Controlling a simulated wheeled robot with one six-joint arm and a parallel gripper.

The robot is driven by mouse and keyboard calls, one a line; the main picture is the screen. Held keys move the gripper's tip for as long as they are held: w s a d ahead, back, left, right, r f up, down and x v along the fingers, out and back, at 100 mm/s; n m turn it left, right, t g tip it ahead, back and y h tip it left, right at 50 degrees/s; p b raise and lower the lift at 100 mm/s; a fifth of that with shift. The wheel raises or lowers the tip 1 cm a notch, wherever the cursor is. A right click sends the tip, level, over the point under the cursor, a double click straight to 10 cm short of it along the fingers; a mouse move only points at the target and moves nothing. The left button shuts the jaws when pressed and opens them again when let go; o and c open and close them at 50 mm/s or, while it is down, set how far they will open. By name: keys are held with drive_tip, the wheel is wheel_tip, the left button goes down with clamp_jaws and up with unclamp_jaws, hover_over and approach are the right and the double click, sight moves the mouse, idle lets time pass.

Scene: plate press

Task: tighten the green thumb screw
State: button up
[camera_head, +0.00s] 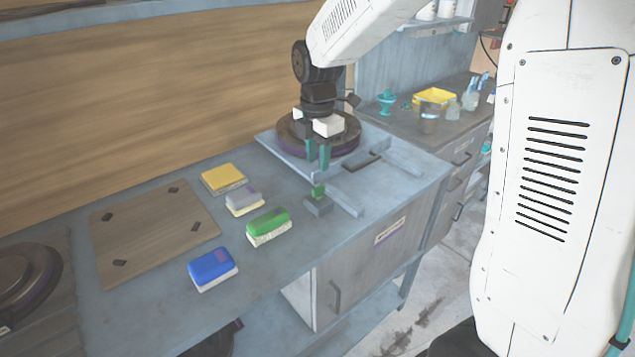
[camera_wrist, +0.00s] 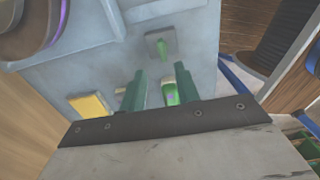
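The green thumb screw (camera_head: 318,190) stands upright on a small grey block (camera_head: 319,206) on the bench. In the wrist view the screw (camera_wrist: 162,49) shows on its grey block (camera_wrist: 151,37), beyond the fingertips. My gripper (camera_head: 318,156) points down above and slightly behind the screw, apart from it. Its two teal fingers are spread with nothing between them; the gap also shows in the wrist view (camera_wrist: 160,80).
A round dark press plate (camera_head: 290,134) on a pale base lies behind my gripper. Yellow (camera_head: 223,177), grey (camera_head: 243,197), green (camera_head: 267,222) and blue (camera_head: 211,265) blocks lie left of the screw. A wooden board (camera_head: 150,235) is farther left. The bench edge is in front.

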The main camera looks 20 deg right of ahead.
sight(319, 186)
wheel_tip(319, 186, down, 7)
drive_tip(key=shift+f, duration=0.2)
idle(0.3)
clamp_jaws()
drive_tip(key=shift+d, duration=0.3)
drive_tip(key=shift+a, duration=0.15)
